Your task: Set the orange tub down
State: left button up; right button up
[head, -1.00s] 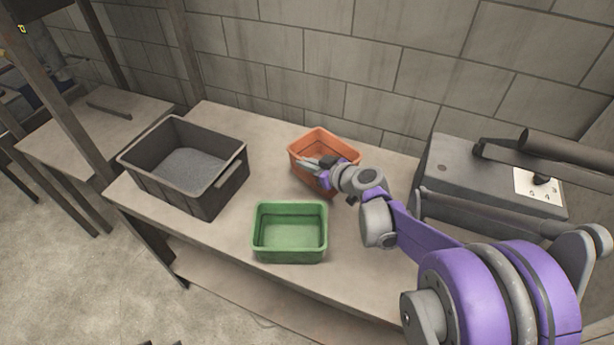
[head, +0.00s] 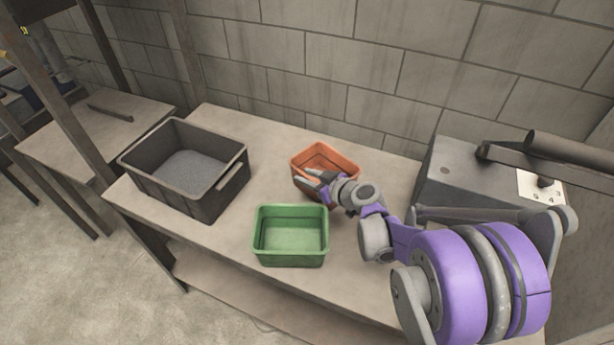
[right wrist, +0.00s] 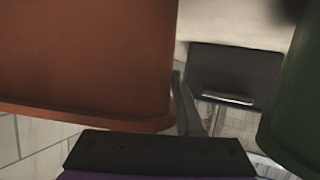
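The orange tub (head: 343,159) is at the back of the table, behind and right of the green tub, and looks upright. Its near side is partly hidden by my right gripper (head: 305,178). That gripper reaches in from the right and is shut on the tub's near wall. In the right wrist view the orange tub (right wrist: 85,60) fills the left, with a finger close against its edge; the other finger is hidden. Whether the tub's base rests on the table cannot be seen. My left gripper is out of view.
The green tub (head: 291,252) stands close in front; it also shows in the right wrist view (right wrist: 295,110). A large dark crate (head: 190,203) with grey contents stands left. A grey machine (head: 450,172) is at the right. The table (head: 262,150) has bare surface between crate and orange tub.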

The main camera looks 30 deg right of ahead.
jog(key=shift+r, duration=0.1)
jog(key=p+v, duration=0.1)
jog(key=v, duration=1.1)
